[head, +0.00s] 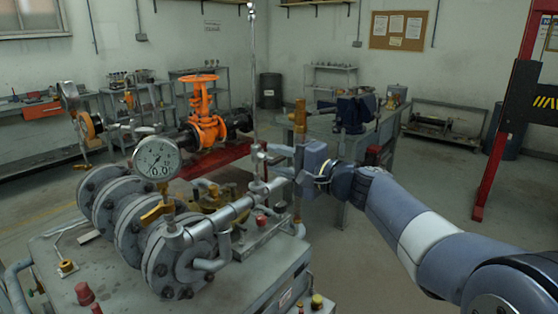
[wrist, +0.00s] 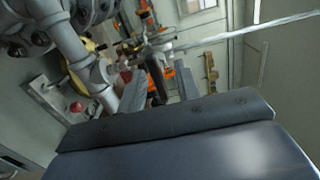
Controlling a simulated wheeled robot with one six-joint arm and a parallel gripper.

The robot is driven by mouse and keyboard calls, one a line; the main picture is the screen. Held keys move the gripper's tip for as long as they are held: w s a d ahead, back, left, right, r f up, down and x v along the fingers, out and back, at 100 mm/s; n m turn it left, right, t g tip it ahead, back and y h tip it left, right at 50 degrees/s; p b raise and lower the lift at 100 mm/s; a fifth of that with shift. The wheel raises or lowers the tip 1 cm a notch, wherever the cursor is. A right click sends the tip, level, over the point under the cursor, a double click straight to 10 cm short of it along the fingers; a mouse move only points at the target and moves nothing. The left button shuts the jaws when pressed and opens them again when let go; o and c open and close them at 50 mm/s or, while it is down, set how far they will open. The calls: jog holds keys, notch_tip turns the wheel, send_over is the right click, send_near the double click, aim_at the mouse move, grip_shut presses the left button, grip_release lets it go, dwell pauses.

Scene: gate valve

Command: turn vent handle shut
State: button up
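My gripper (head: 284,160) reaches in from the right to the upright vent pipe (head: 254,110) at the front of the valve rig. In the wrist view, its two fingers (wrist: 168,85) stand apart with a visible gap. A small metal fitting (wrist: 158,44) on the vent line lies just beyond the fingertips; it also shows in the head view (head: 262,157). I cannot clearly tell the vent handle from this fitting, or whether the fingers touch it. Nothing is clearly held.
A pressure gauge (head: 158,157) and grey flanged pipe (head: 180,258) stand left of my gripper on the rig. A brass-coloured post (head: 300,118) rises close by. An orange gate valve (head: 204,115) is behind. Open floor (head: 440,178) lies to the right.

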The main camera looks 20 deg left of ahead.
jog(key=b+v, duration=0.1)
jog(key=v, duration=0.9)
jog(key=shift+s+d, duration=0.15)
jog(key=shift+d, duration=0.2)
jog(key=shift+f, duration=0.1)
jog(key=p+x, duration=0.1)
jog(key=x, duration=1)
jog(key=shift+d, duration=0.1)
